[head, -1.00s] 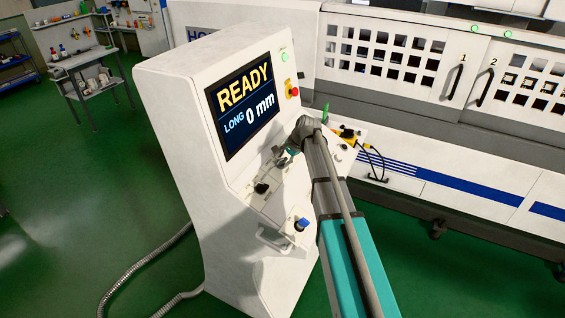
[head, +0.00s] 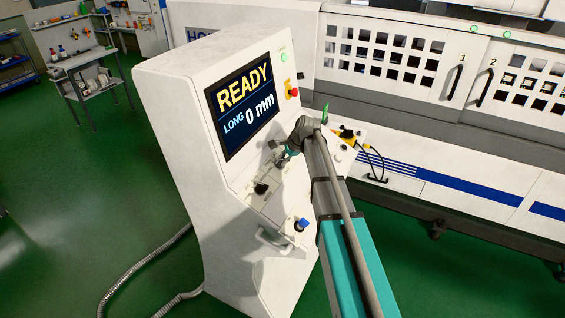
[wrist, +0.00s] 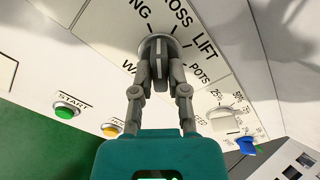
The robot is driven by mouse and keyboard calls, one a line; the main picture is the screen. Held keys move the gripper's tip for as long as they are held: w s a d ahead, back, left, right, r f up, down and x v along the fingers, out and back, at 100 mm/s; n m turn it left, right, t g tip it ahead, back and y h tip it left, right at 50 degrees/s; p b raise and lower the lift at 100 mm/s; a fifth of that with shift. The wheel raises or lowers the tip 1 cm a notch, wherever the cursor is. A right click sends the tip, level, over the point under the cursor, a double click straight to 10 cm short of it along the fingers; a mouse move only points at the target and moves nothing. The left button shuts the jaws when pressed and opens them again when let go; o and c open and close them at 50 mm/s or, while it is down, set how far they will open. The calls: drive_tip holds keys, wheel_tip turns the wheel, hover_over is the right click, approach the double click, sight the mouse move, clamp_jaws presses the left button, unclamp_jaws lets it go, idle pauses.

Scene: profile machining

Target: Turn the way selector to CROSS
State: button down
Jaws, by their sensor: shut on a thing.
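The way selector (wrist: 160,47) is a grey knob on the sloping white panel in the wrist view. Labels ending "NG" and "OSS", with LIFT and POTS, fan around it; the tops of the first two are cut off. My gripper (wrist: 160,66) is shut on the knob, with a finger on each side. The fingers partly hide the knob, and I cannot tell which mark it points to. In the head view my gripper (head: 283,159) is at the panel below the screen (head: 244,105), which reads READY, LONG, 0 mm. The arm hides much of the panel.
A black knob (head: 261,188) and a blue-topped control (head: 301,224) are nearer on the console. The wrist view shows a green START button (wrist: 65,111), a yellow button (wrist: 111,129) and a percent dial (wrist: 222,122). A red stop button (head: 294,92) is beside the screen.

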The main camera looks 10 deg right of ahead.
drive_tip(key=shift+m, duration=0.8)
drive_tip(key=m, duration=0.4)
drive_tip(key=c, duration=0.5)
unclamp_jaws()
drive_tip(key=shift+p+v, duration=3.15)
drive_tip(key=shift+v, duration=0.35)
drive_tip(key=shift+s+f, duration=0.1)
